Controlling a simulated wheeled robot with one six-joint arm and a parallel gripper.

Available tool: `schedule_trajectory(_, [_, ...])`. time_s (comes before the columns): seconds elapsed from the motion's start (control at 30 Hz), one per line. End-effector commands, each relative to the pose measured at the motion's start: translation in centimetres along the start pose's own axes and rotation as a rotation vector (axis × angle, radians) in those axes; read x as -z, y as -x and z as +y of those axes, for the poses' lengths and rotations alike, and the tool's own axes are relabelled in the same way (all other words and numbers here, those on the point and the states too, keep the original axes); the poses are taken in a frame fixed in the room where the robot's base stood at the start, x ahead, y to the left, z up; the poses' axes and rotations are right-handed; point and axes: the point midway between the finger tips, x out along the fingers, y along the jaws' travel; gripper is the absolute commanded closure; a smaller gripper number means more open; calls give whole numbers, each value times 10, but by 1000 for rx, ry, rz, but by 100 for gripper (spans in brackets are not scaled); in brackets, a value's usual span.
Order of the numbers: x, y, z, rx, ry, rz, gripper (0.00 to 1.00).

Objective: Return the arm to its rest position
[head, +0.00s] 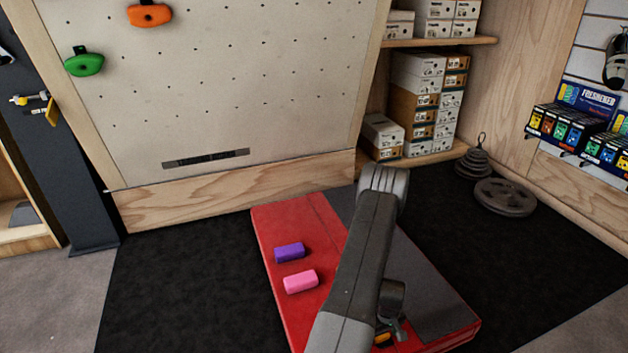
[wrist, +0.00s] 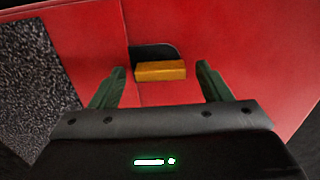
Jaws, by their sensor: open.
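My gripper (wrist: 160,78) is open in the wrist view, with its two green fingers apart. A yellow-orange block (wrist: 160,71) shows in the gap between the fingertips, with a clear space on each side of it. It lies on the red mat (wrist: 230,35), and a dark patch shows just behind it. In the head view my arm reaches over the mat (head: 283,225), and its end is low near the mat's front edge. There the block (head: 382,338) is only partly visible beside the gripper, and my arm hides part of the mat.
A climbing wall (head: 230,80) rises behind. Shoe boxes (head: 418,100) and weight plates (head: 505,197) stand to the right. Dark floor left of the mat is clear.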

Motion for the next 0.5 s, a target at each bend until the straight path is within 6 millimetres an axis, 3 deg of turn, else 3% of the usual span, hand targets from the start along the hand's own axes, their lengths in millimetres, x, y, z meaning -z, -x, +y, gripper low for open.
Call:
schedule_trajectory(0.37, [0,1,0,0,-9,0,29])
schedule_trajectory(0.5, [0,10,0,0,1,0,29])
